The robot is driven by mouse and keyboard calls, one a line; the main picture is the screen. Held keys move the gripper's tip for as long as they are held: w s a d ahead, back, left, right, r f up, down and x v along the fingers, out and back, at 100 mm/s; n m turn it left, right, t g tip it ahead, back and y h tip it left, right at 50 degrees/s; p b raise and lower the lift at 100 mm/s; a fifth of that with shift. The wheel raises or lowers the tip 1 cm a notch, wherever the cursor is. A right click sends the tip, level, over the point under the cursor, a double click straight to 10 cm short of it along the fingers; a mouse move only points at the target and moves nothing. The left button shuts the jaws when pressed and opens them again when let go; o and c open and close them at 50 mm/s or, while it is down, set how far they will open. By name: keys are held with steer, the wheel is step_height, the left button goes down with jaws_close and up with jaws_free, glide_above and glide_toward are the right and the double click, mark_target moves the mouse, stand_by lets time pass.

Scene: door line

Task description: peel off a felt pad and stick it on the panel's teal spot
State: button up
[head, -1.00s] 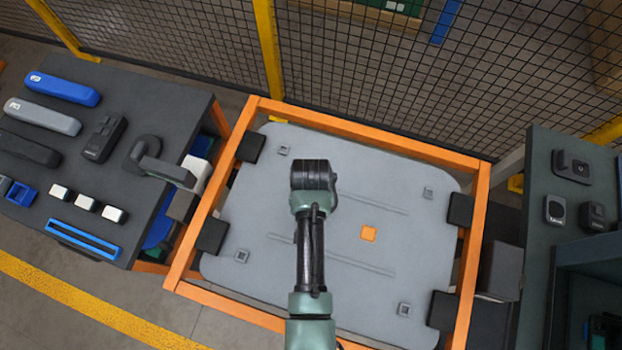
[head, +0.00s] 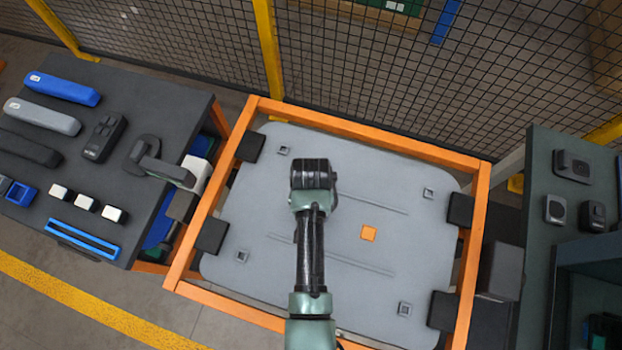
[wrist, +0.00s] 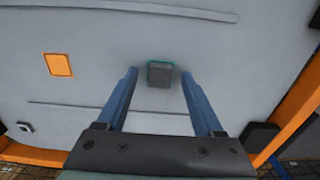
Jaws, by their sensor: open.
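The grey panel (head: 330,245) lies in an orange frame below my arm; it also fills most of the wrist view (wrist: 230,55). In the wrist view a small dark grey square pad (wrist: 160,76) lies over the teal spot (wrist: 151,64), whose teal shows as a thin rim at the pad's top and sides. My gripper (wrist: 160,74) is open, its two blue fingers apart, with the pad between and just beyond the tips. No finger appears to touch it. In the head view my arm hides the gripper, pad and teal spot.
An orange square (head: 368,232) marks the panel beside my arm. Dark clamps (head: 212,236) hold the panel's sides. A dark table (head: 100,150) with several tools stands left, a green-grey bench (head: 545,250) right. Wire mesh fencing (head: 380,70) runs behind.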

step_height(320, 180, up, 13)
steer(key=b, duration=0.1)
stand_by(0.3)
steer(key=shift+f, duration=0.15)
stand_by(0.5)
